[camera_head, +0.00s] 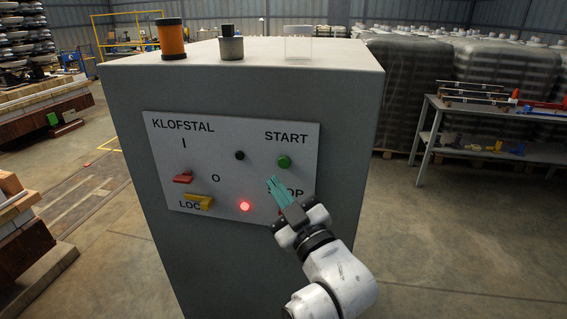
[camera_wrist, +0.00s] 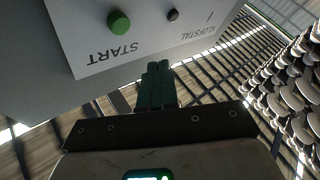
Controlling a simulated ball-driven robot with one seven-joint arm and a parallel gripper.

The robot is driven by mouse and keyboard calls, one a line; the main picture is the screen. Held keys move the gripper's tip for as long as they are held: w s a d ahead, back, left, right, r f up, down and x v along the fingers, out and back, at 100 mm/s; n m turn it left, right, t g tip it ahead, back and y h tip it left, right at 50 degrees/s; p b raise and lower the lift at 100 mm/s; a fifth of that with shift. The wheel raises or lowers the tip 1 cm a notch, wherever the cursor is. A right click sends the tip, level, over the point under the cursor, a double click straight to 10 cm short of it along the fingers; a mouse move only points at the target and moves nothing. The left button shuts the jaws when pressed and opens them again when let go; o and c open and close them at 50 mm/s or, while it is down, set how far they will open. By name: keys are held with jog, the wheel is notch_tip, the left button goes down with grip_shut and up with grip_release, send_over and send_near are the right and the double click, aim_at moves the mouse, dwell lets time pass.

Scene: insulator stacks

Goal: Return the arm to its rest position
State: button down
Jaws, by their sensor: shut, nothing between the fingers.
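My gripper (camera_head: 272,184) is in front of the grey cabinet's control panel (camera_head: 225,132), below the green START button (camera_head: 284,161) and over part of the STOP label. Its teal fingers are together with nothing between them. They also show in the wrist view (camera_wrist: 157,68), pointing toward the panel's edge, with the green button (camera_wrist: 119,22) upside down beyond them. I cannot tell whether the fingertips touch the panel. My white arm reaches in from the lower right. A red button at STOP is mostly hidden behind my gripper.
The panel also has a red switch handle (camera_head: 183,178), a yellow lock handle (camera_head: 199,202) and a lit red lamp (camera_head: 245,206). An orange-black cylinder (camera_head: 171,39) and a grey cylinder (camera_head: 231,45) stand on the cabinet. A metal table (camera_head: 489,115) stands right, with open floor before it.

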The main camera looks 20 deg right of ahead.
dwell(0.5)
jog(key=s+d+f+m+g+h, duration=0.15)
jog(key=s+f+g, duration=0.25)
jog(key=f, duration=0.4)
jog(key=s+d+f+m+g, duration=0.1)
jog(key=s+d+f+g, duration=0.2)
jog(key=s+f, duration=0.35)
jog(key=s+d+f+m+g+h, duration=0.15)
jog(key=f+g, duration=0.25)
jog(key=f, duration=0.6)
jog(key=s+d+f+m+g, duration=0.1)
jog(key=s+f+g, duration=0.3)
jog(key=s, duration=0.8)
jog(key=s+d+f+m+g, duration=0.1)
jog(key=s+f+g, duration=0.4)
jog(key=s, duration=0.7)
jog(key=shift+d+f+m, duration=0.15)
jog(key=shift+f+m, duration=0.25)
jog(key=shift+m, duration=0.3)
